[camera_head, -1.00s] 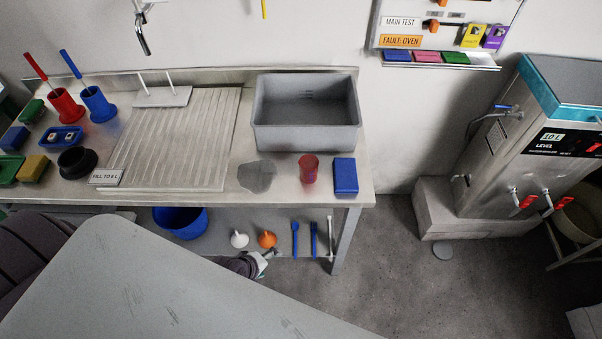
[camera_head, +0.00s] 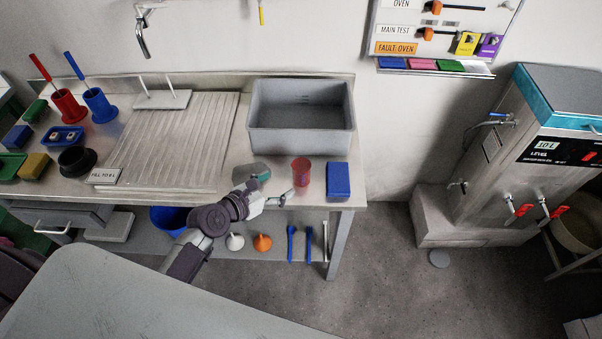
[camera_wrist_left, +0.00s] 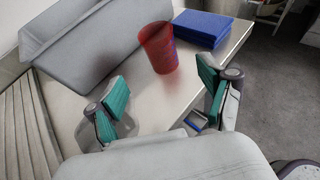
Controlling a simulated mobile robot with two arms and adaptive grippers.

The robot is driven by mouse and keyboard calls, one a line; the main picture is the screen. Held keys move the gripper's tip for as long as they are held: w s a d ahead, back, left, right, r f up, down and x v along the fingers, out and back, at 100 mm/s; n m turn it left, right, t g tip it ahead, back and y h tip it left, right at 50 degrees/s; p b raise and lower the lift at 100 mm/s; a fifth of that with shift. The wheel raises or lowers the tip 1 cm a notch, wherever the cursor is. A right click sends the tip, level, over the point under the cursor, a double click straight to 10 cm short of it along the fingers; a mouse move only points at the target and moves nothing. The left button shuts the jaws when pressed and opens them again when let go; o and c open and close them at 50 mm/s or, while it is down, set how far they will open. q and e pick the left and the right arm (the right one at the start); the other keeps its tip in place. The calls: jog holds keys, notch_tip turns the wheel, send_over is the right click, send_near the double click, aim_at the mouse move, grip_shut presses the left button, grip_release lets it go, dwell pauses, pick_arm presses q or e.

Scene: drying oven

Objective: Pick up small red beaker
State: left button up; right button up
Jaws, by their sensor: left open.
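My left gripper (camera_head: 277,188) is at the bench's front edge, just left of the beaker. In the left wrist view its green-padded fingers (camera_wrist_left: 162,100) are apart with nothing between them, and the beaker stands beyond the tips. My right gripper is in neither view.
The blue block (camera_head: 338,179) sits close to the right of the beaker. A grey basin (camera_head: 301,133) stands behind it. A ribbed drainboard (camera_head: 165,140) lies to the left. Below the bench, funnels and blue tools sit on a lower shelf (camera_head: 275,251).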

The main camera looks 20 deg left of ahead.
aim_at(296, 174)
pick_arm(q)
jog(key=x, duration=0.5)
jog(key=shift+w+f, duration=0.15)
jog(key=shift+x, duration=2.65)
jog(key=shift+d+r, duration=0.1)
jog(key=shift+r, duration=0.15)
jog(key=shift+c, duration=0.5)
jog(key=c, duration=0.9)
